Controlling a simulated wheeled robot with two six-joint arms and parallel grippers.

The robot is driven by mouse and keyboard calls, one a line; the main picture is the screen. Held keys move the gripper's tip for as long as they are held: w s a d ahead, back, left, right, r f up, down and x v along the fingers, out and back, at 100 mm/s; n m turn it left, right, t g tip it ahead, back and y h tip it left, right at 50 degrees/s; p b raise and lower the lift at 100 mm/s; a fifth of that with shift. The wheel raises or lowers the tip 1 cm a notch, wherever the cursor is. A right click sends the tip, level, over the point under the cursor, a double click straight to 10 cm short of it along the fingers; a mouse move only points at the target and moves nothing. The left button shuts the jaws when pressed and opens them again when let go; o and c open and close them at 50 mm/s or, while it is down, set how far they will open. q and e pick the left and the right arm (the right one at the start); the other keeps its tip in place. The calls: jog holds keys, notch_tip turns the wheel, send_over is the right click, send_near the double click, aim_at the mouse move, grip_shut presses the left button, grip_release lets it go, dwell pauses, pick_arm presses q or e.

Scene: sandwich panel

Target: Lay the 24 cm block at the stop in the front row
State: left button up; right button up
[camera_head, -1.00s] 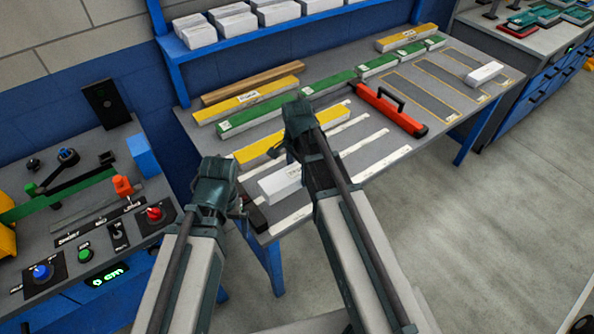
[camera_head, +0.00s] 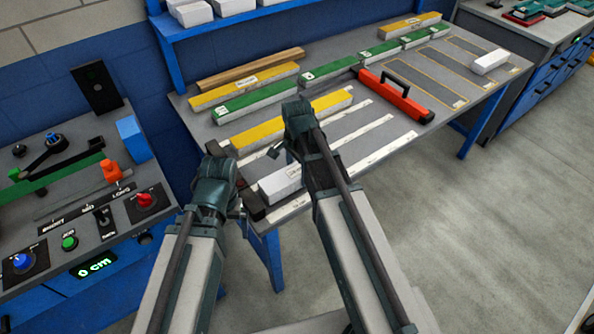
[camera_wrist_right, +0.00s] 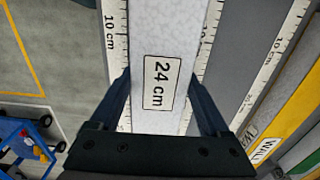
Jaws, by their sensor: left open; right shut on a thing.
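The white 24 cm block (camera_head: 282,184) lies along the front row at the table's near left, seen between my two arms. In the right wrist view its label reads "24 cm" (camera_wrist_right: 161,83), with a ruler strip along each side. My right gripper (camera_head: 277,155) is shut on the block, one finger on each side (camera_wrist_right: 160,105). A dark stop (camera_head: 252,207) is at the left end of the front row, near the block's left end; whether they touch is unclear. My left gripper (camera_head: 236,208) is open and empty beside the stop, its fingers partly hidden.
A yellow block (camera_head: 258,136) lies in the row behind, with green blocks (camera_head: 250,103) further back. A red tool with a black handle (camera_head: 397,97) lies mid-table. A control desk (camera_head: 85,235) stands at the left. The table's right front is fairly clear.

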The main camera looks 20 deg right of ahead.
aim_at(297, 170)
jog(key=shift+f+b, duration=0.6)
jog(key=shift+b, duration=0.05)
jog(key=o, duration=1.2)
jog(key=shift+r, duration=0.2)
notch_tip(297, 170, up, 14)
jog(key=p, duration=1.4)
jog(key=shift+f, duration=0.2)
jog(key=shift+f, duration=0.15)
notch_tip(297, 170, down, 13)
jog(key=b, duration=1.3)
jog(key=shift+f, duration=0.15)
jog(key=shift+r, duration=0.25)
